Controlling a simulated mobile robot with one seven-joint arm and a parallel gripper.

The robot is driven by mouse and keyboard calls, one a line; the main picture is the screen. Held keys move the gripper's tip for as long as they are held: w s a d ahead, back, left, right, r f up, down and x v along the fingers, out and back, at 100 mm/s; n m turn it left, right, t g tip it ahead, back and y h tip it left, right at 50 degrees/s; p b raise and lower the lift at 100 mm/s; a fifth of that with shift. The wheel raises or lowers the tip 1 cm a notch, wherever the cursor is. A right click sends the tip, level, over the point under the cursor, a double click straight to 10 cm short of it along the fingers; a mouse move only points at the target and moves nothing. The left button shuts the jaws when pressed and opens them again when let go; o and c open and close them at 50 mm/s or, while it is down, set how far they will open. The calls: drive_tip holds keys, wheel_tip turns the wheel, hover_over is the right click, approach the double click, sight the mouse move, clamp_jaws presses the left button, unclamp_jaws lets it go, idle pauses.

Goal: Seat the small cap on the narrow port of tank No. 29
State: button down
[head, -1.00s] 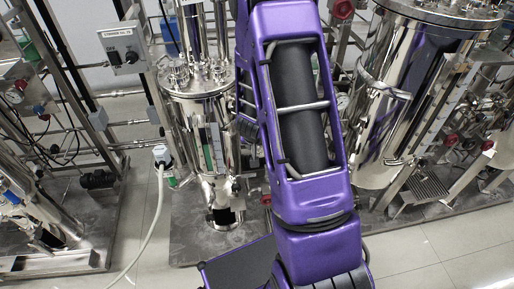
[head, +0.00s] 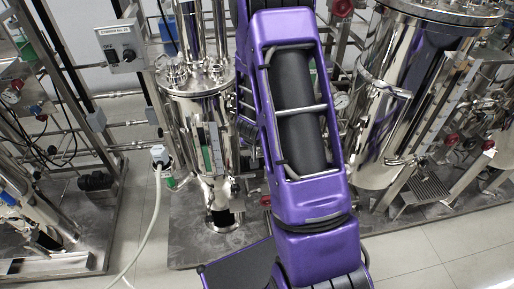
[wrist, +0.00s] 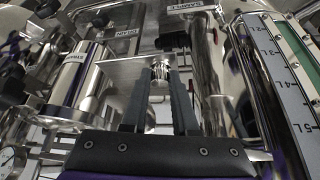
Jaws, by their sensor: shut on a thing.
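My gripper (wrist: 160,80) shows in the wrist view, its two dark fingers shut on a small shiny metal piece, which looks like the small cap (wrist: 160,70), at their tips. In the head view my purple arm hides the gripper and the cap. A steel tank (head: 200,105) with several fittings on its lid (head: 190,73) stands left of my arm; the sign on the control box beside it is too small to read surely. I cannot tell which fitting is the narrow port. In the wrist view a litre scale (wrist: 285,75) on a steel vessel stands right of the gripper.
A control box (head: 119,46) with a switch is left of the tank. A larger steel tank (head: 400,100) stands right of my arm. In the wrist view a labelled steel cylinder (wrist: 75,80) and pipes crowd the left. A pale hose (head: 150,215) runs to the floor.

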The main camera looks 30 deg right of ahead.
drive_tip(key=shift+r, duration=0.1)
drive_tip(key=shift+r+p, duration=2.25)
drive_tip(key=shift+r, duration=0.2)
